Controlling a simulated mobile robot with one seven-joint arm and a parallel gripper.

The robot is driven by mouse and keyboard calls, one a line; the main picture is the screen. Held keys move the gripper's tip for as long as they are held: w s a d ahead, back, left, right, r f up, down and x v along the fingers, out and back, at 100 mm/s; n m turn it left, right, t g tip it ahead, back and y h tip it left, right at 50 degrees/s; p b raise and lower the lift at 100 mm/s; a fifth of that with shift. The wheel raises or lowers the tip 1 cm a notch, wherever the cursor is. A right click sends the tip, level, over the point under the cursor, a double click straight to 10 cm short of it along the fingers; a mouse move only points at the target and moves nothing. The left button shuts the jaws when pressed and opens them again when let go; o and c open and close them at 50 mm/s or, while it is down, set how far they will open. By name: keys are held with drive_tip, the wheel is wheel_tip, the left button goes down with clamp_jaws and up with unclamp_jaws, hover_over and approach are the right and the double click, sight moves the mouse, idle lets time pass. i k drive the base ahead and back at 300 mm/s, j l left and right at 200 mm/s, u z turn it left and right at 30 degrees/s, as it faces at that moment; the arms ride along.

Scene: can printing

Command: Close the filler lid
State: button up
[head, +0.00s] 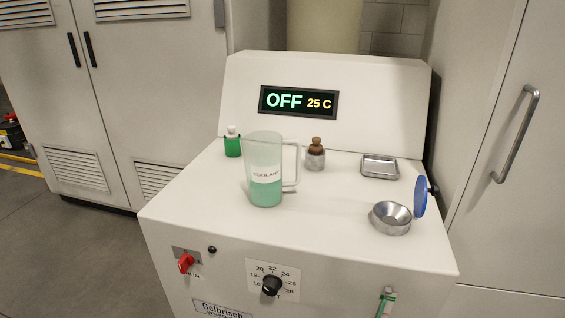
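The filler lid is a round blue disc (421,197) at the right of the white machine's top in the head view. It stands open, roughly upright, on a dark hinge at its right side. The filler opening is a silver metal funnel-like ring (391,217) just left of the lid, and it is uncovered. My gripper is not in view.
A clear jug labelled COOLANT (265,170) holds green liquid on the machine top (325,220). A green bottle (232,142), a brown-topped metal fitting (315,155) and a metal tray (380,167) stand behind. A display (298,102) reads OFF 25 C. The front has a red switch (186,263) and a dial (271,286).

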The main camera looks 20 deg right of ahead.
sight(421, 190)
drive_tip(key=k+l+z, duration=0.2)
drive_tip(key=l, duration=0.2)
drive_tip(key=l+z, duration=0.15)
drive_tip(key=l, duration=0.3)
drive_tip(key=k+l+z, duration=0.2)
drive_tip(key=l, duration=0.25)
drive_tip(key=k+l+u, duration=0.1)
drive_tip(key=k+l, duration=0.35)
